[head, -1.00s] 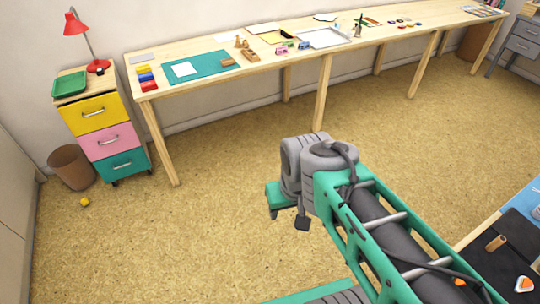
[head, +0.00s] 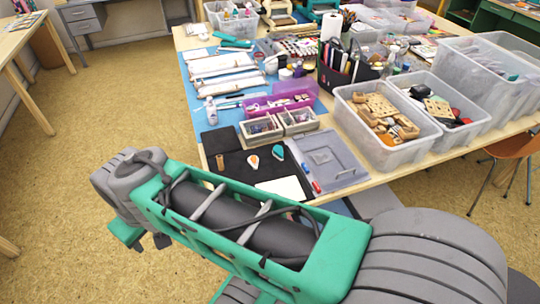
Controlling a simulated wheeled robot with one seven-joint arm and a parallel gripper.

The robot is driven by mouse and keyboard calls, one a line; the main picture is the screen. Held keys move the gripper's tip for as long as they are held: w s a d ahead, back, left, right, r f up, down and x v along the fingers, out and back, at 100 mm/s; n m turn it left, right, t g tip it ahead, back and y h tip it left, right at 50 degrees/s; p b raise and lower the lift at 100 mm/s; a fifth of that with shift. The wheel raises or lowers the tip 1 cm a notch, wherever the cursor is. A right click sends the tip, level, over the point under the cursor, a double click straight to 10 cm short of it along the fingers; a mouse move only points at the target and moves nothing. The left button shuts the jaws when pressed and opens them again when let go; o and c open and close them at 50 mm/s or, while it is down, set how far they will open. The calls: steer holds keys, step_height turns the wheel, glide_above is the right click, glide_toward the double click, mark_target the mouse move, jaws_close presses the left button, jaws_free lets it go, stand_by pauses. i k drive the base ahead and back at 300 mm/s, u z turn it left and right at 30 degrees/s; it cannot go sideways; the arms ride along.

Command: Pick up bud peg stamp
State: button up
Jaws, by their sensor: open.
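A small wooden peg (head: 220,161) stands on the black mat (head: 236,170) near the front left of the crowded table; it looks like a peg stamp, but its stamping face is too small to make out. My gripper (head: 148,243) hangs below the wrist at the lower left, over the bare floor. It is open, apart from the table and the peg, and partly hidden by my own wrist. Nothing shows between its fingers.
An orange-and-white piece (head: 253,161) and a teal one (head: 278,152) lie right of the peg. A clear lidded case (head: 328,160), small divided boxes (head: 262,130) and a large clear bin (head: 385,145) stand nearby. Floor (head: 90,130) left of the table is clear.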

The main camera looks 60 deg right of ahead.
mark_target(219, 158)
steer(key=z, duration=1.3)
steer(key=k, duration=0.5)
steer(key=z, duration=0.6)
steer(key=i, duration=0.3)
steer(key=u, duration=0.15)
